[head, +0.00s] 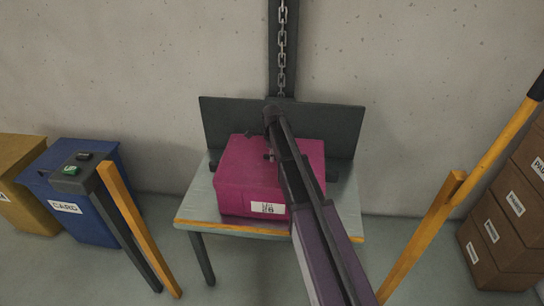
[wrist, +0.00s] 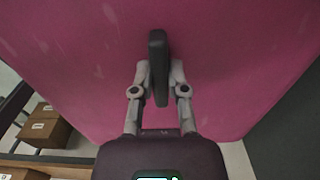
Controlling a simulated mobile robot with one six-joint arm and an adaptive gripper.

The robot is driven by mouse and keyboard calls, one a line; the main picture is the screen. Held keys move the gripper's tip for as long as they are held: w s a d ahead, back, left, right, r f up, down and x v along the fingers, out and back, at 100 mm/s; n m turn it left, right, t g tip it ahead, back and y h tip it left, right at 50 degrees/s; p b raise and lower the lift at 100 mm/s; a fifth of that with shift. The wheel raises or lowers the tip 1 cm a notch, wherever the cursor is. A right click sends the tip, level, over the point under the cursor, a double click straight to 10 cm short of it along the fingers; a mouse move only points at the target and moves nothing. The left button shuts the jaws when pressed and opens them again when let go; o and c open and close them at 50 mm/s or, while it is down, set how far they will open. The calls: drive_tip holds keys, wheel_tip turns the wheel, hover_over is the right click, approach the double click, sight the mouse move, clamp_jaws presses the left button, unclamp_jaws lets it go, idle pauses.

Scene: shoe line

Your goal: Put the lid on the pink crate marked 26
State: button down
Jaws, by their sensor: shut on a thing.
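The pink crate (head: 250,199) stands on a small grey table, with a white label (head: 267,208) low on its front whose number is partly legible and ends in 6. The pink lid (head: 245,152) covers the crate's top in the head view, and no gap shows between them. Whether it is fully seated I cannot tell. The lid fills most of the wrist view (wrist: 80,50). My gripper (wrist: 160,80) is shut on the lid's dark upright handle (wrist: 158,50), one finger on each side. In the head view my arm hides part of the lid and the crate's right side.
The table (head: 195,205) has a yellow front edge and a dark back panel (head: 345,125). A chain (head: 282,50) hangs on a post behind. A blue bin (head: 90,220) stands left, brown boxes (head: 500,225) right. Yellow posts (head: 135,225) flank the table front.

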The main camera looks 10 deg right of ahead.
drive_tip(key=shift+f, duration=0.1)
idle(0.3)
idle(0.3)
drive_tip(key=c, duration=0.6)
unclamp_jaws()
drive_tip(key=o, duration=0.4)
drive_tip(key=shift+o, duration=0.2)
drive_tip(key=shift+r+p, duration=3.4)
drive_tip(key=shift+r, duration=0.15)
drive_tip(key=shift+s, duration=0.1)
